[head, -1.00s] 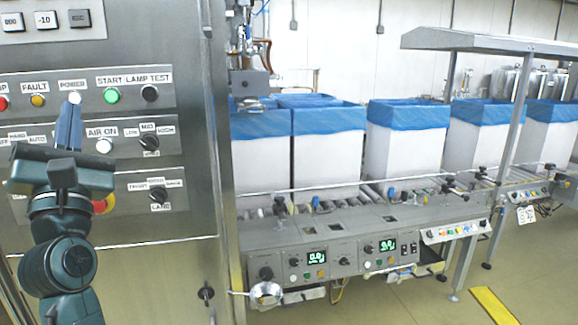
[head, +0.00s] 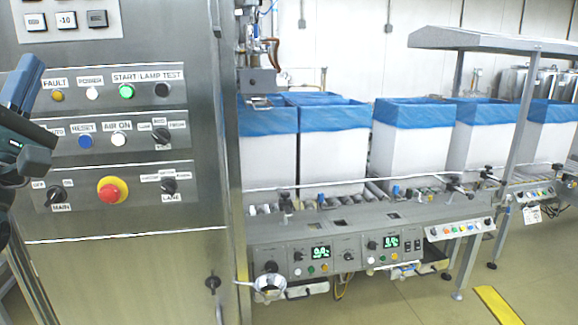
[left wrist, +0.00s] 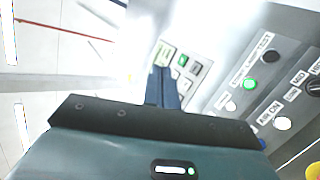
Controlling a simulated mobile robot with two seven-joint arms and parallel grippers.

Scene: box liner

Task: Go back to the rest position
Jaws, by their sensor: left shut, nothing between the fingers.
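My left gripper (head: 24,80) is at the left edge of the head view, in front of the steel control cabinet's left side. Its blue fingers are shut and empty, and they also show pressed together in the left wrist view (left wrist: 163,88). The fingers look apart from the buttons. The cabinet (head: 150,270) carries a lit green START button (head: 127,91), a white POWER button (head: 92,93), a blue RESET button (head: 85,141), a white AIR ON button (head: 119,140) and a red emergency stop (head: 110,191). My right gripper is not in view.
A conveyor (head: 350,225) with its own control panels runs to the right of the cabinet. Several white boxes with blue liners (head: 400,150) stand on it. A grey canopy (head: 490,40) stands over the right part. The floor in front is open, with a yellow strip (head: 497,305).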

